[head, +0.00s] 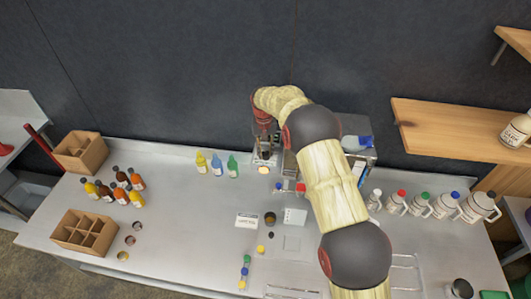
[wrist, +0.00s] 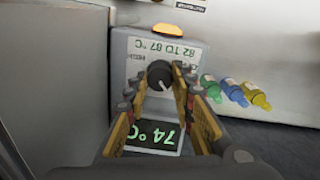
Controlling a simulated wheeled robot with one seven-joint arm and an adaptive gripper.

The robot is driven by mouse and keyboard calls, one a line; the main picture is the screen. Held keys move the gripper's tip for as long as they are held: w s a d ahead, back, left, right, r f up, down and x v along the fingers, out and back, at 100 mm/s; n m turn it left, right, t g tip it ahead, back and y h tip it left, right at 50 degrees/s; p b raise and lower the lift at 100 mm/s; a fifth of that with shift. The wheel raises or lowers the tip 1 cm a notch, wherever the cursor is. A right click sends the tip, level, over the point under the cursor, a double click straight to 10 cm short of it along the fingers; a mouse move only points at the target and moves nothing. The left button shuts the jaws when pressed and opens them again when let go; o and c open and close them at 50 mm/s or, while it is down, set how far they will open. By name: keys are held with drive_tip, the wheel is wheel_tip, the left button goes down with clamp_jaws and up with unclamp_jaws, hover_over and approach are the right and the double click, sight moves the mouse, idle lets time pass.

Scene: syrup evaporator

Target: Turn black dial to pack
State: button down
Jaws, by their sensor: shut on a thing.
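The black dial (wrist: 159,74) sits on the front of a grey control unit in the wrist view, which shows the unit upside down. My gripper (wrist: 161,73) has one finger on each side of the dial and is shut on it. A pale pointer mark shows on the dial's face. A white plate (wrist: 165,56) reads "82 TO 87 °C", and a green display (wrist: 154,136) reads "74 °C". In the head view my gripper (head: 264,143) is at the unit by the back wall; the dial cannot be made out.
An orange lamp (wrist: 168,30) is on the unit. Yellow (head: 201,162), blue (head: 217,164) and green (head: 233,166) bottles stand to its left. A metal box (head: 357,150) stands behind my arm on the right. Several white jugs (head: 418,204) line the right side. The counter's left-middle is clear.

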sight(264, 152)
drive_tip(key=m, duration=0.3)
drive_tip(key=shift+m+b, duration=0.4)
drive_tip(key=shift+m, duration=1.8)
drive_tip(key=shift+r, duration=0.1)
drive_tip(key=c, duration=1.5)
unclamp_jaws()
wheel_tip(264, 152, up, 12)
drive_tip(key=shift+w+a, duration=0.2)
